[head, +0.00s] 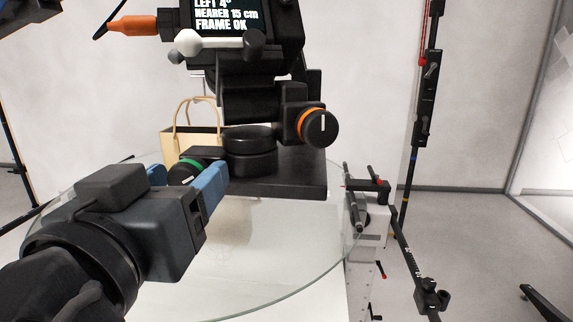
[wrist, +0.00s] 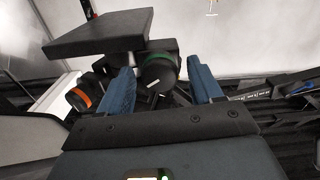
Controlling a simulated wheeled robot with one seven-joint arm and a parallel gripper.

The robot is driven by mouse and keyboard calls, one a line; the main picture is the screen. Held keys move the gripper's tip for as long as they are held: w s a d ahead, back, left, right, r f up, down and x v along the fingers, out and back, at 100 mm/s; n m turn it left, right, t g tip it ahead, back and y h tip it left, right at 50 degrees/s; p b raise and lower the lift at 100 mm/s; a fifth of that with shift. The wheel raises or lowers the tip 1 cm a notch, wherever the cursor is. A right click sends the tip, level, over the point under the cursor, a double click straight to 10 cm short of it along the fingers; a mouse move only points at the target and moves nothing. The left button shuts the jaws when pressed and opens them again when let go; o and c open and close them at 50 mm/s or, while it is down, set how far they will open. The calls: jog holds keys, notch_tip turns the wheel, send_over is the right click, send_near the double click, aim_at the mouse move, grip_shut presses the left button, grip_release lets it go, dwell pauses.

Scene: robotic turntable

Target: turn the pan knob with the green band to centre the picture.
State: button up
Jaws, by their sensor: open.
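The pan knob with the green band (head: 184,172) is a dark round knob low on the camera head's left side. It shows whole in the wrist view (wrist: 157,74), with a white mark on its face. My gripper (head: 189,171) is open, with its two blue fingers on either side of the knob. In the wrist view the knob lies between the fingertips (wrist: 165,75), with a gap visible on the right; contact on the left cannot be told. The camera screen (head: 226,14) reads "LEFT 4°", "NEARER 15 cm", "FRAME OK".
A second knob with an orange band (head: 319,128) sits higher on the right of the head. A white-tipped handle (head: 215,42) crosses below the screen. A beige paper bag (head: 190,142) stands behind. A glass disc (head: 300,275) lies below. A dark stand (head: 426,90) rises at right.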

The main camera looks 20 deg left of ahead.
jog(key=shift+w, duration=0.1)
jog(key=shift+c, duration=0.4)
jog(key=c, duration=1)
jog(key=n, duration=0.4)
jog(key=shift+n, duration=0.3)
jog(key=n, duration=0.4)
jog(key=shift+a+n, duration=0.1)
jog(key=shift+n, duration=0.2)
